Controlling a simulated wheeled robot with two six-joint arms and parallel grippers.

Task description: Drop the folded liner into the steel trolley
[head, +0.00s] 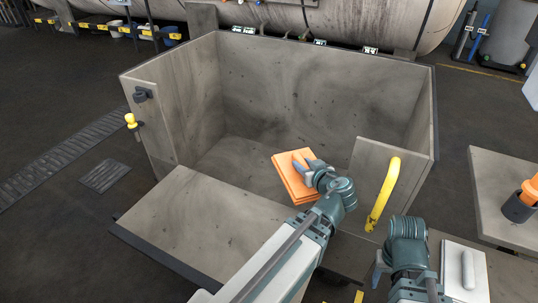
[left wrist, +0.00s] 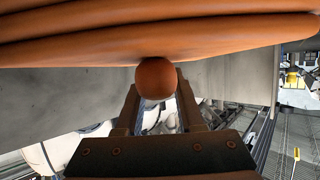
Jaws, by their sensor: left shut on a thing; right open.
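The folded liner (head: 287,180) is an orange, layered pad. My left gripper (head: 302,163) is shut on it, and the liner appears held over the front opening of the steel trolley. In the left wrist view the liner's folds (left wrist: 150,35) fill the top, with a round orange knob (left wrist: 155,78) between the fingers (left wrist: 156,98). The steel trolley (head: 290,85) is a large grey, stained open box with its front flap (head: 205,225) lowered. Its visible floor is empty. My right gripper (head: 378,272) is open and empty at the lower right, outside the trolley.
A yellow curved handle (head: 384,194) stands on the trolley's right front panel. A table (head: 495,195) at the right holds a dark cup with an orange item (head: 526,195). A large steel vessel (head: 350,22) lies behind the trolley.

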